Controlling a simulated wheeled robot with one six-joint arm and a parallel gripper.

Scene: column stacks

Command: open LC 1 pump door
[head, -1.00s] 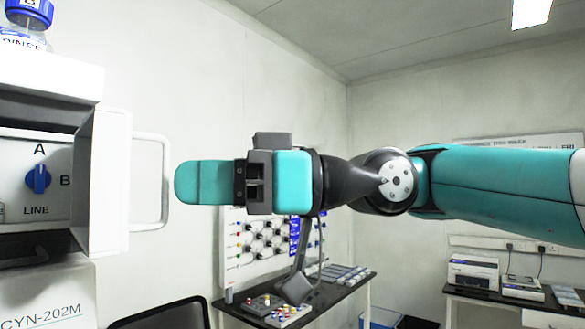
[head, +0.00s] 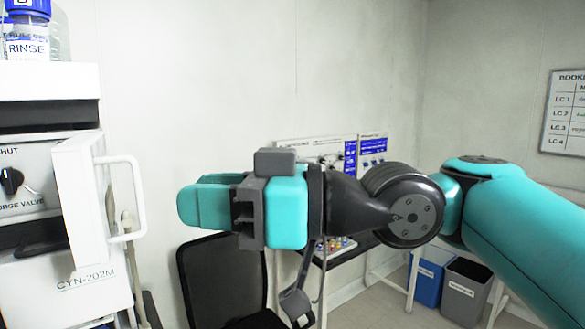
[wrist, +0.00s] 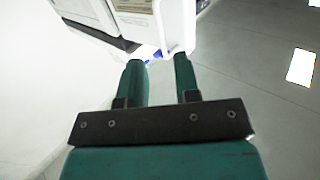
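A white instrument labelled CYN-202M (head: 88,282) stands at the left of the head view. A thick white door (head: 82,195) with a white loop handle (head: 138,200) juts out from its front. The panel beside the door shows a black purge valve knob (head: 12,181). No LC number is readable on this stack. My gripper (head: 186,205) is right of the handle, apart from it in the picture, pointing left. In the wrist view, its two teal fingers (wrist: 160,64) are spread with a gap between them and hold nothing.
A bottle marked RINSE (head: 28,38) stands on top of the stack. A black chair (head: 215,275) is below my gripper. A bench and blue and grey bins (head: 466,290) are farther right. The wrist view shows open grey floor (wrist: 260,85) at the right.

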